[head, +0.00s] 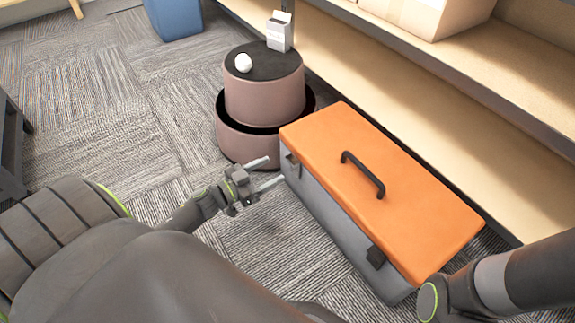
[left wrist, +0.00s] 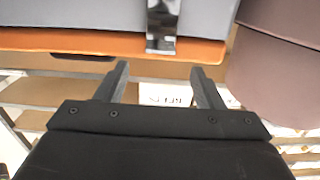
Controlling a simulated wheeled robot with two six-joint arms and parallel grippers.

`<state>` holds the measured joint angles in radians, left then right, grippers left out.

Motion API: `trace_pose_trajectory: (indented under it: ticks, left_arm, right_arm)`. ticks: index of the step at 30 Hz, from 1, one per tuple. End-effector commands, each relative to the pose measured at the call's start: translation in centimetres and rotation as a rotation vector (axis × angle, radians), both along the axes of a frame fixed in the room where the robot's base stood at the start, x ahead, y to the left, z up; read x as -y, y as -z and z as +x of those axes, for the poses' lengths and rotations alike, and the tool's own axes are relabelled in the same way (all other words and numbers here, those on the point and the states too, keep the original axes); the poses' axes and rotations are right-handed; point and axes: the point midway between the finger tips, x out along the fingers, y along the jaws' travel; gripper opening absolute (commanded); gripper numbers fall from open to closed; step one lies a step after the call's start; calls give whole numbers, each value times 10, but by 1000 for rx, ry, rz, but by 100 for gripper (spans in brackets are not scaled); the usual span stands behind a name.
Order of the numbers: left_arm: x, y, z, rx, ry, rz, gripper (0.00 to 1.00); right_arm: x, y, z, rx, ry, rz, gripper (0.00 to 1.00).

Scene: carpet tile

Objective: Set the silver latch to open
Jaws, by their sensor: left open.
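The toolbox has a grey body (head: 330,215) and an orange lid (head: 400,190), which is down, with a black handle (head: 363,172). The silver latch (head: 292,160) is on its front near the left end. In the left wrist view the shiny latch (left wrist: 162,25) reaches from the grey body onto the orange lid's edge. My left gripper (head: 274,170) is open and empty, its fingers pointing towards that end of the box. In the left wrist view its fingertips (left wrist: 160,68) appear either side of the latch's line, apart from it. My right gripper is out of view.
A dark latch (head: 376,257) is at the box's other front end. Behind stand round pink stools (head: 265,98) bearing a white ball (head: 243,62) and a small carton (head: 279,31). A wooden shelf (head: 430,110) runs along the right. Carpet (head: 120,110) is clear at left.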

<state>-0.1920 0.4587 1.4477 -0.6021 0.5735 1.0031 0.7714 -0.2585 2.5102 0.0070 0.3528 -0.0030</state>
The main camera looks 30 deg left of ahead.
Motion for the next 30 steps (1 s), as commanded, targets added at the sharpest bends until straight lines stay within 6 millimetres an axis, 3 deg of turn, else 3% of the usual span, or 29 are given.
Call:
trace_pose_trajectory:
  ticks: [3,9,23,30]
  left_arm:
    - [10,2,25,5,0,0,62]
    - [21,1,52,2,-1,0,62]
    - [26,0,63,0,-1,-1,62]
    - [26,0,63,0,-1,0,30]
  right_arm:
    - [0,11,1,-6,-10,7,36]
    - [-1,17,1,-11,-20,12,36]
    - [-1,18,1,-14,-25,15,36]
    - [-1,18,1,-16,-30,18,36]
